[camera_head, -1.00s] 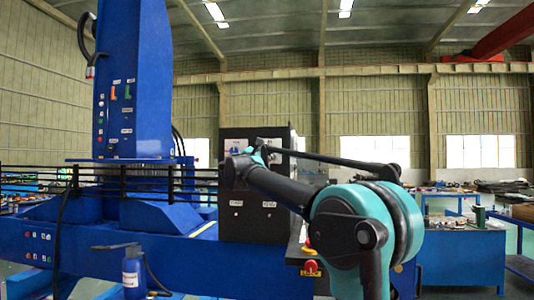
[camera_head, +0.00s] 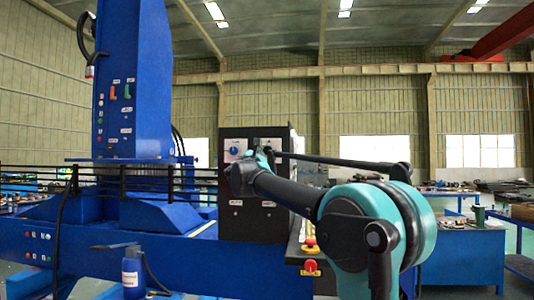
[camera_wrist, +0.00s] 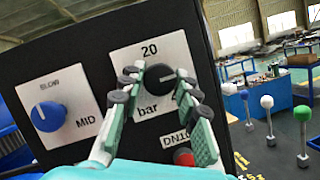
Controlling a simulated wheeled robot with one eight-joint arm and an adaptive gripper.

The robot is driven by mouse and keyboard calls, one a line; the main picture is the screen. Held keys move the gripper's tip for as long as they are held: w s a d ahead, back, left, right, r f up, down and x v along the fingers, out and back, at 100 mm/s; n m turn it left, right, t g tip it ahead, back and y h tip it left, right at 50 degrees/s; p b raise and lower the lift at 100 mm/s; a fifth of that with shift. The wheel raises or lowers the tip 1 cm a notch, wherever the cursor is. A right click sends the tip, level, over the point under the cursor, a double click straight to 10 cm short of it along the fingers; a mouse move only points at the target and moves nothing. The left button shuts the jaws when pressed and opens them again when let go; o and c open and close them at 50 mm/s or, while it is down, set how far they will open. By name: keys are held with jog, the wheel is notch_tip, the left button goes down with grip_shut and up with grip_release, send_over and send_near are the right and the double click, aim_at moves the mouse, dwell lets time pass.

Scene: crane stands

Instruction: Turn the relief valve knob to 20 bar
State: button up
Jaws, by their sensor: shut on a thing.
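The relief valve knob (camera_wrist: 158,77) is a small dark round knob on a white plate (camera_wrist: 140,53) in the wrist view. The plate reads "20" above the knob and "bar" at lower left; a mark at right is partly hidden by a finger. A pale line on the knob seems to point right, away from the 20. My gripper (camera_wrist: 157,74) has a finger on each side of the knob and is shut on it. In the head view my gripper (camera_head: 252,160) is at the black control box (camera_head: 228,205) and hides the knob.
A blue knob (camera_wrist: 47,116) on a second white plate, marked MID, sits left of the relief knob. A red button (camera_wrist: 184,157) by a DN10 label is below it. Levers with white, blue and green balls (camera_wrist: 303,113) stand at right.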

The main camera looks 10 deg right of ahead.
jog(key=o, duration=1.1)
jog(key=v, duration=1.2)
